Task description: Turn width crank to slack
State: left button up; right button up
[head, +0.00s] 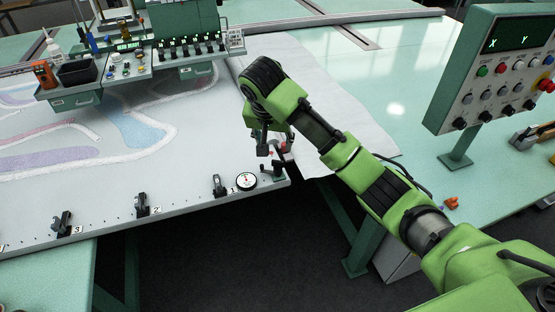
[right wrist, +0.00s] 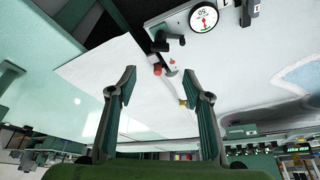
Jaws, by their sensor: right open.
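The width crank is a small black crank (head: 277,170) at the frame's right front corner, beside a round white dial (head: 246,181). In the right wrist view the black crank (right wrist: 160,43) shows at the top, with the dial (right wrist: 204,18) to its right and small red parts just below it. My right gripper (head: 274,149) is open and points down just above that corner. In the right wrist view its two fingers (right wrist: 158,76) stand apart, with nothing held between them. The crank lies beyond the fingertips. My left gripper is in neither view.
Black numbered clamps (head: 141,204) line the frame's front edge. A green tufting carriage (head: 188,45) stands over the patterned cloth at the back left. A green control panel (head: 492,68) stands at the right. The floor in front of the frame is clear.

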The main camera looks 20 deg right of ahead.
aim_at(278, 161)
jog(key=p+x, duration=0.2)
jog(key=x, duration=1.1)
jog(key=shift+w+d+f, duration=0.15)
jog(key=shift+w+f, duration=0.05)
jog(key=c, duration=1.1)
